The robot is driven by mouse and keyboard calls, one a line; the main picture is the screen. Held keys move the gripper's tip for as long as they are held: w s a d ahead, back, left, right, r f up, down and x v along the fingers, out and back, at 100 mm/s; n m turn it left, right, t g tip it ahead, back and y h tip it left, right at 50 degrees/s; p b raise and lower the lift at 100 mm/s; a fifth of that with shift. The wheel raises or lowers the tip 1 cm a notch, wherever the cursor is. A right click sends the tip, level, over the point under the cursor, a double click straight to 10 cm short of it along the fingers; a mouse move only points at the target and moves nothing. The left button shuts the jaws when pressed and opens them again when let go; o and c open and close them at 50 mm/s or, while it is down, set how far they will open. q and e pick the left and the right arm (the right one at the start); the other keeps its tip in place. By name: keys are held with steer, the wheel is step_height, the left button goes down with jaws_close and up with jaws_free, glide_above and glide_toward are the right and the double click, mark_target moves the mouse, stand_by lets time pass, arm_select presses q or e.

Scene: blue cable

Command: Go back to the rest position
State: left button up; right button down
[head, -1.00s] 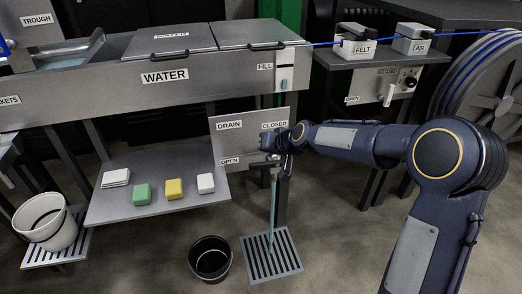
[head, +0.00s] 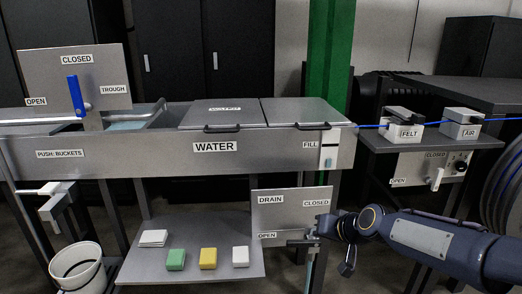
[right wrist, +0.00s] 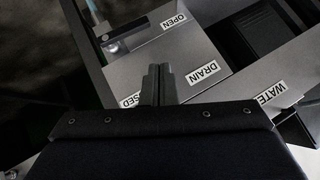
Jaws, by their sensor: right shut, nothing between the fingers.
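My right gripper (head: 320,228) is at the right edge of the grey DRAIN panel (head: 290,212), just below the CLOSED label. In the right wrist view its two fingers (right wrist: 157,82) are together and empty, in front of the panel. The metal drain lever (right wrist: 132,38) lies near the OPEN label; in the head view it shows beside that label, just left of my gripper. I cannot tell whether the gripper touches the panel. My left arm and left gripper are not in view.
The steel WATER tank (head: 180,150) spans the middle. A lower shelf (head: 150,262) holds green, yellow and white blocks. A white bucket (head: 80,272) stands at left. FELT (head: 404,128) and AIR (head: 461,125) blocks sit on the right bench, with a blue cable running by them.

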steer(key=s+d+r+g, duration=0.1)
steer(key=s+d+r, duration=0.15)
steer(key=s, duration=1.35)
steer(key=s+f+g, duration=0.1)
steer(key=s+f, duration=0.2)
steer(key=s, duration=0.5)
steer(key=s+f+g, duration=0.1)
steer(key=s+f, duration=0.2)
steer(key=s, duration=0.5)
step_height(320, 180, up, 19)
steer(key=p, duration=1.8)
steer(key=shift+f+h, duration=0.2)
steer(key=shift+h, duration=0.1)
